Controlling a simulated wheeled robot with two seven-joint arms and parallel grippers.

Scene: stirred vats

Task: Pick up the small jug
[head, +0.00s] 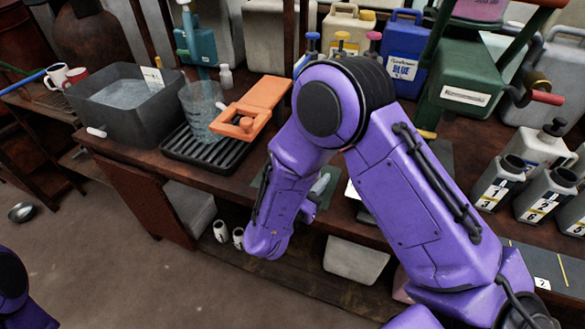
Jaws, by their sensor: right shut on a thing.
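My right arm's purple links fill the middle of the head view and bend down over the table's front edge. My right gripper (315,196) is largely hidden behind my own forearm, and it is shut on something. A sliver of a pale grey thing (321,183) shows beside it. Too little shows to tell whether this is the small jug, and I cannot pick out the small jug elsewhere. Only a purple piece of my left arm shows at the bottom left corner, and its gripper is out of view.
A clear beaker (201,105) stands on a black ribbed rack (225,153), beside an orange stand (262,95). A grey tub (125,118) is to the left. Several numbered grey bottles (497,184) crowd the right. Coloured canisters, one of them blue (403,48), line the back.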

